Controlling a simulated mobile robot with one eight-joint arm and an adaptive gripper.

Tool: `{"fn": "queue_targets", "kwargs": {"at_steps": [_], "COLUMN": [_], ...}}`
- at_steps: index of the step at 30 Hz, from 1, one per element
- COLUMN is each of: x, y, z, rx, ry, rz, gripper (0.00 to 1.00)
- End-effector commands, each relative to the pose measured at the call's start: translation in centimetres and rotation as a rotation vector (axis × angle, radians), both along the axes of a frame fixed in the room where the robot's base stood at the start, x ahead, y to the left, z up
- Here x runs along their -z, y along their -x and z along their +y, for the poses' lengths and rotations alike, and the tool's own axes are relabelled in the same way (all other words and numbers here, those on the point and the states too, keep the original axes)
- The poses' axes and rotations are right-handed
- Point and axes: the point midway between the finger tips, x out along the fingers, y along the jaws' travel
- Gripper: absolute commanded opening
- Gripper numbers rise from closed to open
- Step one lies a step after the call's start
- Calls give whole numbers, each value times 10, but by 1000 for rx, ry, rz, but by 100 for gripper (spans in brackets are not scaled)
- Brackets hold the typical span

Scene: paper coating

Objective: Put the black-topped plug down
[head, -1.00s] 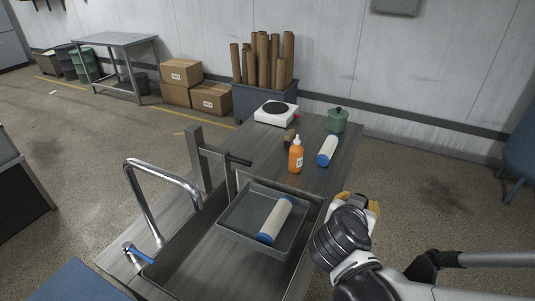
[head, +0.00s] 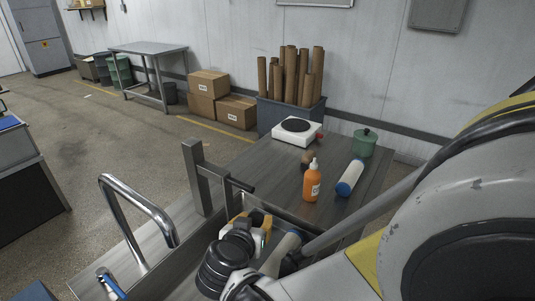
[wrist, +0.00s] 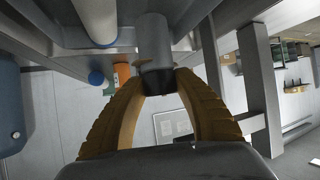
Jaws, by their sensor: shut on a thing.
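My gripper (wrist: 162,84) has its yellow fingers closed around the dark end of a grey cylinder, the black-topped plug (wrist: 154,38). In the wrist view the plug's grey body points away from the fingers. In the head view my gripper (head: 252,224) is over the sink's far side, near the upright metal post; the plug is hidden there by my wrist.
A tap (head: 140,215) and a metal post (head: 197,178) with a side bar stand left of my gripper. Another roll (head: 280,252) is partly covered by my arm.

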Motion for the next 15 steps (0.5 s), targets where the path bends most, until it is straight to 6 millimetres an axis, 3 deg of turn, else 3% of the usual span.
{"fn": "queue_targets", "kwargs": {"at_steps": [1,6,11,15], "x": [10,19,29,53], "y": [-8,-24,-26,-26], "z": [6,19,21,21], "rx": [0,0,0,0], "ry": [0,0,0,0], "rz": [0,0,0,0], "gripper": [0,0,0,0]}}
